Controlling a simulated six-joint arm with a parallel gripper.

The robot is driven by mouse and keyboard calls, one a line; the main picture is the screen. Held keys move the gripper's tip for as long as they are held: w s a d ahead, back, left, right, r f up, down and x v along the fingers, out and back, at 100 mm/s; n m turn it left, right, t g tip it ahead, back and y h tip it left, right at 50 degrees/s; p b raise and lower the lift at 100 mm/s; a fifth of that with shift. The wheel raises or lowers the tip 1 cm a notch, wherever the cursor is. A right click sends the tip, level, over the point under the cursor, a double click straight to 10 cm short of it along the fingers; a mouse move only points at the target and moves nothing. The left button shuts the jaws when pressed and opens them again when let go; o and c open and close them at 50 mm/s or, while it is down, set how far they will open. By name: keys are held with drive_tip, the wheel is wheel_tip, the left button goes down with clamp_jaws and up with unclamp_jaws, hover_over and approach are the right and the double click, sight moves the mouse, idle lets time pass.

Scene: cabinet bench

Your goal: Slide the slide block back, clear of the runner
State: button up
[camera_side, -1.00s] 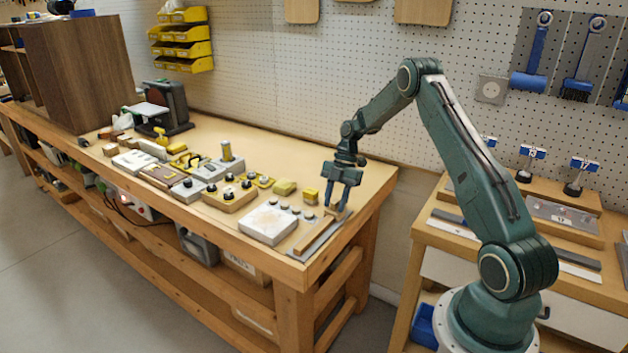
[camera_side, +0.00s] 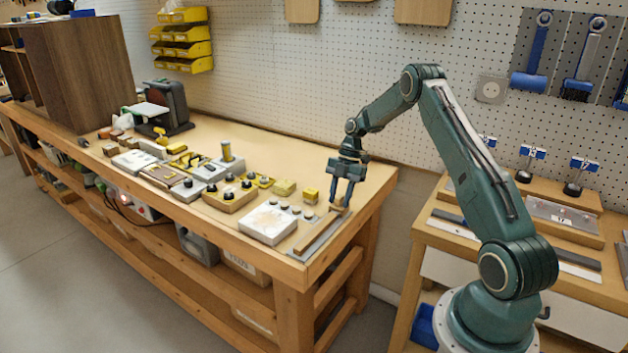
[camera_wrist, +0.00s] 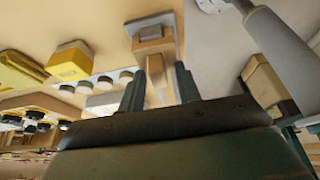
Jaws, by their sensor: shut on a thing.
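My gripper (camera_side: 341,204) points down at the right end of the bench, its fingers closed on the small tan slide block (camera_side: 345,210). In the wrist view my gripper (camera_wrist: 159,62) has one finger on each side of the tan slide block (camera_wrist: 153,46). The fingers partly hide it. A long tan wooden runner (camera_side: 312,235) lies along the bench's right end, beside a grey strip (camera_side: 326,236). The block is at the far end of the runner; I cannot tell whether they still touch.
A white-topped box (camera_side: 268,224) and several dark-grey knobs stand left of the runner. The bench edge is near on the right, and the bench behind my gripper looks clear.

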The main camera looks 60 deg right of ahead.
drive_tip(key=shift+f, duration=0.65)
drive_tip(key=o, duration=0.4)
drive_tip(key=shift+r, duration=0.1)
drive_tip(key=shift+d+r, duration=0.1)
drive_tip(key=shift+r, duration=5.45)
drive_tip(key=shift+r, duration=0.1)
